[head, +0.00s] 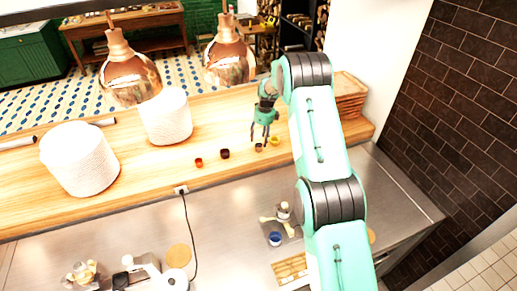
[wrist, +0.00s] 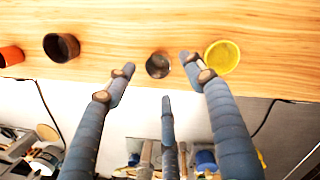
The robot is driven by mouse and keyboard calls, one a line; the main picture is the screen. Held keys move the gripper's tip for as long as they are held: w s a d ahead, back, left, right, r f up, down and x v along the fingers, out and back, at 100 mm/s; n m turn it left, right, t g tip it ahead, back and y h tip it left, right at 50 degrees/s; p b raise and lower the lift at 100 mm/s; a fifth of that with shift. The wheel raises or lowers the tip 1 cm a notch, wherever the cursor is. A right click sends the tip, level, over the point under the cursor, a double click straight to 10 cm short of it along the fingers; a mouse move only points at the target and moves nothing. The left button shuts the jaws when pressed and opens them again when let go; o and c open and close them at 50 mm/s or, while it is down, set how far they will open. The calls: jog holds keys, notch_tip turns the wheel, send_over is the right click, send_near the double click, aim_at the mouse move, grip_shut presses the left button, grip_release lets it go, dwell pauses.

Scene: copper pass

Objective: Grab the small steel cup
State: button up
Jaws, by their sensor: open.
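A small dark, shiny metal cup (wrist: 158,65), which looks like the steel cup, stands on the wooden counter near its edge. In the head view it is a tiny shape (head: 258,148) just below my gripper (head: 265,134). My gripper is open and empty, pointing down at the counter. In the wrist view, the cup shows between the left and right fingertips, with a third finger below it. I cannot tell how high the fingertips are above the cup, and no contact shows.
A yellow cup (wrist: 222,56) stands close on the right, beside the right fingertip. A dark brown cup (wrist: 62,47) and an orange-red cup (wrist: 10,56) stand to the left. White plate stacks (head: 80,158) and hanging copper lamps (head: 130,75) are further left. A steel worktop (head: 120,225) lies lower in front.

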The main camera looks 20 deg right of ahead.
aim_at(259, 146)
jog(key=shift+f, duration=0.45)
jog(key=shift+w+a+f+p, duration=0.15)
jog(key=shift+f+p, duration=0.1)
jog(key=shift+f, duration=0.6)
jog(key=shift+a+f+p, duration=0.1)
jog(key=shift+f+p, duration=0.15)
jog(key=shift+f, duration=0.6)
jog(key=shift+w+a+f+p, duration=0.15)
jog(key=shift+f+p, duration=0.1)
jog(key=shift+f, duration=0.6)
jog(key=shift+c, duration=0.5)
jog(key=c, duration=1)
